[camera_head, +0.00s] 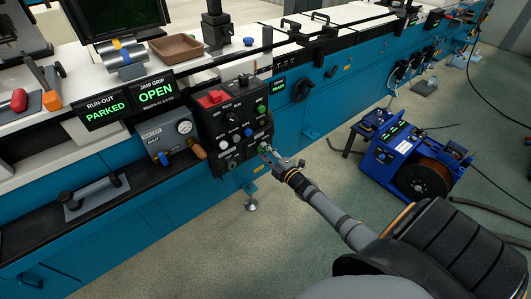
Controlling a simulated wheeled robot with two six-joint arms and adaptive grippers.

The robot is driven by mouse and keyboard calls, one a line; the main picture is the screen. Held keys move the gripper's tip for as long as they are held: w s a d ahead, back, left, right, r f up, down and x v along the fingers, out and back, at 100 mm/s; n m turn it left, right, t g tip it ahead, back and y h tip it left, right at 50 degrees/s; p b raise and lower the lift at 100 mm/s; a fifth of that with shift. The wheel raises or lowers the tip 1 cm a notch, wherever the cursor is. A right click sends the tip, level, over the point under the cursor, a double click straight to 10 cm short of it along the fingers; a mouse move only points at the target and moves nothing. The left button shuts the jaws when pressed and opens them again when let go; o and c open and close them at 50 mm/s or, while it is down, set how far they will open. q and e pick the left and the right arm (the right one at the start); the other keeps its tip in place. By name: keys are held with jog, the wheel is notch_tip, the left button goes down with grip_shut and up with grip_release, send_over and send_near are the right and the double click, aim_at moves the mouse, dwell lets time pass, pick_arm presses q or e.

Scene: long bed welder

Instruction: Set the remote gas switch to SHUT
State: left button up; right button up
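A black control panel (232,128) stands on the front of the blue bench, with a red switch cover, several knobs and coloured buttons. I cannot read which of its controls is the remote gas switch. My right gripper (267,151) is at the panel's lower right corner, beside a small green-lit control (262,138). Its fingertips are too small to show whether they touch anything or are open. My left gripper is out of view.
Displays read RUN-OUT PARKED (106,111) and JAW GRIP OPEN (156,92). A brown tray (177,49) sits on the bench top. A blue wire feeder (405,160) with a reel stands at right.

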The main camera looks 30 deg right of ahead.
jog(key=o, duration=0.4)
jog(key=s, duration=0.8)
jog(key=s+d, duration=0.1)
jog(key=s, duration=0.3)
jog(key=shift+f, duration=0.15)
